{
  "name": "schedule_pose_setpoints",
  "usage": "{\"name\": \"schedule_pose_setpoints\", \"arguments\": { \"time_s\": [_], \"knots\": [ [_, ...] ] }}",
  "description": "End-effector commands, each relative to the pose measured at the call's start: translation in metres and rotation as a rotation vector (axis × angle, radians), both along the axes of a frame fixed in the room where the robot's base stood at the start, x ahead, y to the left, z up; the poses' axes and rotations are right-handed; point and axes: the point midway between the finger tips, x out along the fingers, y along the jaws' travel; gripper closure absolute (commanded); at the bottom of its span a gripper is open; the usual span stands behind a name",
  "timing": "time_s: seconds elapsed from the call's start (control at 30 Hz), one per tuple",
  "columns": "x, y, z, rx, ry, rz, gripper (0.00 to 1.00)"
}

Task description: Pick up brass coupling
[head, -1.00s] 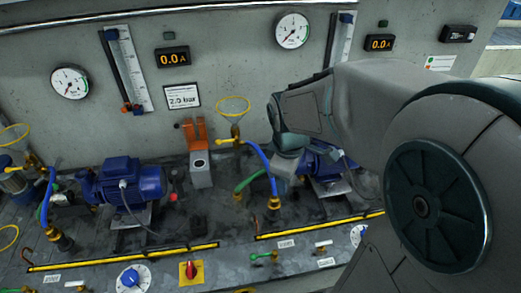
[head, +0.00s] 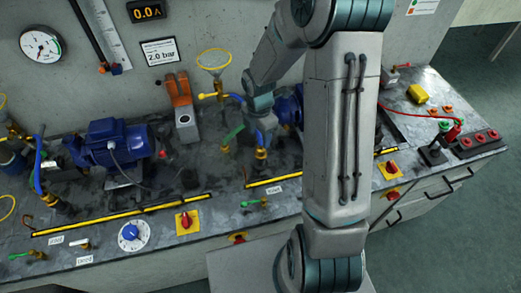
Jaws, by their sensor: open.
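My arm reaches up and over the bench from the lower right. My gripper (head: 264,124) hangs over the back middle of the bench, small in the head view and partly hidden by its own wrist. A brass fitting (head: 262,154) stands upright on the bench just below the gripper, where a blue hose comes down. The gripper appears apart from it, with nothing visible in its jaws. Another brass fitting (head: 57,206) sits at the foot of the left blue hose. I cannot tell which brass piece is the coupling.
A blue motor pump (head: 108,145) stands left; another is mostly hidden behind my arm. Yellow-black strips (head: 120,215) cross the bench.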

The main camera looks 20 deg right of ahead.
Motion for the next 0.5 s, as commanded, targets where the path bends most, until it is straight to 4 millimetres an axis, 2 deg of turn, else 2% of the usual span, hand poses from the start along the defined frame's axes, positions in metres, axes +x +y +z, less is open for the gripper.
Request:
{"name": "schedule_pose_setpoints", "arguments": {
  "time_s": [0.1,0.33,0.5],
  "knots": [
    [0.0,0.0,-0.012,0.0,0.001,0.001,0.45],
    [-0.001,-0.001,-0.024,-0.001,0.002,0.0,0.45],
    [-0.003,-0.003,-0.045,-0.001,0.004,-0.001,0.45]
  ]
}}
